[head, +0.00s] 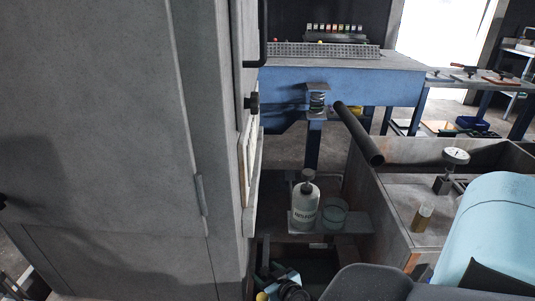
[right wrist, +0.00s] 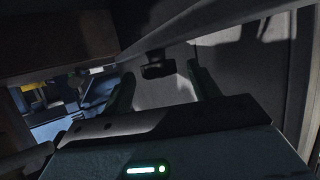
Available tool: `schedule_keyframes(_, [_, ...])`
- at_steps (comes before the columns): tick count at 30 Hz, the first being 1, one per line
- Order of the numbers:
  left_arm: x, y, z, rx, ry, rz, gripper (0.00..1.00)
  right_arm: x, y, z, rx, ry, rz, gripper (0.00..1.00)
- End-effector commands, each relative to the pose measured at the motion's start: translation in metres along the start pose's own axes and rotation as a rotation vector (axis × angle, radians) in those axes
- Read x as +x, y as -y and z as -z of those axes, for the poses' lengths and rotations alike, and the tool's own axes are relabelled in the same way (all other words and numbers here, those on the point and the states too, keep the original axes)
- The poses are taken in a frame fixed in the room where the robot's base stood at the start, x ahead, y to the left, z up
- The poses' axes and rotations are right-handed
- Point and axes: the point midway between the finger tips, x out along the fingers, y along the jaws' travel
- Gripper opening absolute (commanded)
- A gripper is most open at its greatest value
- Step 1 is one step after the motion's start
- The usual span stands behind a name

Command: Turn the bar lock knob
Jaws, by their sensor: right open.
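A dark knob (right wrist: 157,66) stands on a grey panel in the right wrist view, between the two fingers of my right gripper (right wrist: 160,73). The fingers are apart, one on each side of the knob; I cannot tell whether they touch it. In the head view a black knob (head: 251,102) sticks out from the right side of the tall grey cabinet (head: 100,130). I cannot tell whether both views show the same knob. My right arm comes in at the lower right of the head view; its fingers are not clear there. My left gripper is not in view.
A white bottle (head: 305,207) and a glass beaker (head: 334,213) stand on a small shelf right of the cabinet. A blue machine (head: 380,84) stands behind.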

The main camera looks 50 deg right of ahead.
Motion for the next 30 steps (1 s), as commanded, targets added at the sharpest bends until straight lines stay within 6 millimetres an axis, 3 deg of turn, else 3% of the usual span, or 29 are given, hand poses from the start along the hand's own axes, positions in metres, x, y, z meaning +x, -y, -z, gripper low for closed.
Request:
schedule_keyframes(9, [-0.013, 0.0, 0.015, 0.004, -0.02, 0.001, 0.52, -0.04, 0.0, 0.002, 0.001, 0.0, 0.0, 0.61])
schedule_keyframes(16, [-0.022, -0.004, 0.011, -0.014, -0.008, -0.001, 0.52, -0.069, 0.001, 0.001, 0.0, 0.0, 0.0, 0.61])
schedule_keyframes(30, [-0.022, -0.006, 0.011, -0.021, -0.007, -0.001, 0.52, -0.077, 0.0, 0.0, -0.002, 0.0, 0.0, 0.61])
